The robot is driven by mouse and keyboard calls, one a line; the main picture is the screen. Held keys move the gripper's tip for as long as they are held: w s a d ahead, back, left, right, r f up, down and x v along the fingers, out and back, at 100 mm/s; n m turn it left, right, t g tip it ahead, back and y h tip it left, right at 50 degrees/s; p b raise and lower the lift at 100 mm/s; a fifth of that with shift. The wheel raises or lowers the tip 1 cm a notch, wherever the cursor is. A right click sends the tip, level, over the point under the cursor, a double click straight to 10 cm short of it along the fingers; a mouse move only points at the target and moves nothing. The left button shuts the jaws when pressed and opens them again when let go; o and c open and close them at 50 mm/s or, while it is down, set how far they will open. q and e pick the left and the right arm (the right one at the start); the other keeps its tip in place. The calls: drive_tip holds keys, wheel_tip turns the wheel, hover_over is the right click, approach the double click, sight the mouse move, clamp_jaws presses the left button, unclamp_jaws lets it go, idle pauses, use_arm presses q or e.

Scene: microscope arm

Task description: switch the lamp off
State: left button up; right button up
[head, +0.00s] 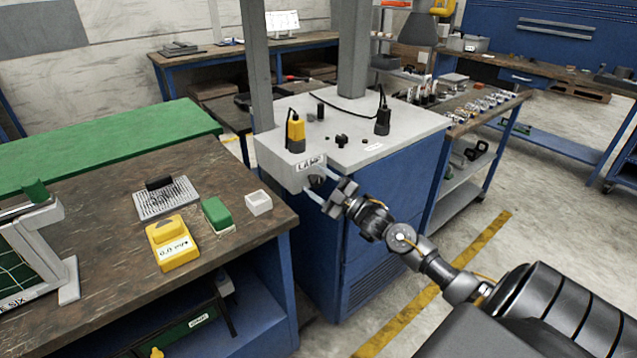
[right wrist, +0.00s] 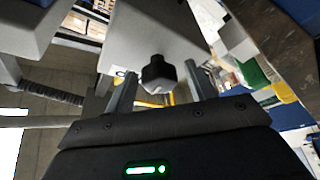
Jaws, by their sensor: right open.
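The lamp's control box (head: 292,174) is pale grey, carries a "LAMP" label (head: 311,163) and projects from the front corner of the blue cabinet. Its dark knob (head: 316,181) is on the face below the label. My right gripper (head: 322,188) is open at that knob. In the right wrist view the dark faceted knob (right wrist: 158,77) lies between the two separated fingers (right wrist: 157,92), with space visible on both sides. Part of the knob is hidden by the gripper in the head view. My left gripper is not in view.
A yellow meter (head: 172,243), a green block (head: 217,215) and a small white tray (head: 259,203) stand on the brown bench (head: 115,220) to the left. Yellow and black tools stand on the cabinet's grey top (head: 345,155).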

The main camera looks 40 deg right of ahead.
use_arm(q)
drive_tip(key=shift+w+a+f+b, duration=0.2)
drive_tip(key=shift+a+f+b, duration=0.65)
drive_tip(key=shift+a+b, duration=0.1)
use_arm(e)
drive_tip(key=v, duration=1)
drive_tip(key=shift+s+d, duration=0.15)
drive_tip(key=shift+s, duration=0.2)
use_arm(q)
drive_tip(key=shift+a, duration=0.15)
use_arm(e)
drive_tip(key=shift+f, duration=0.1)
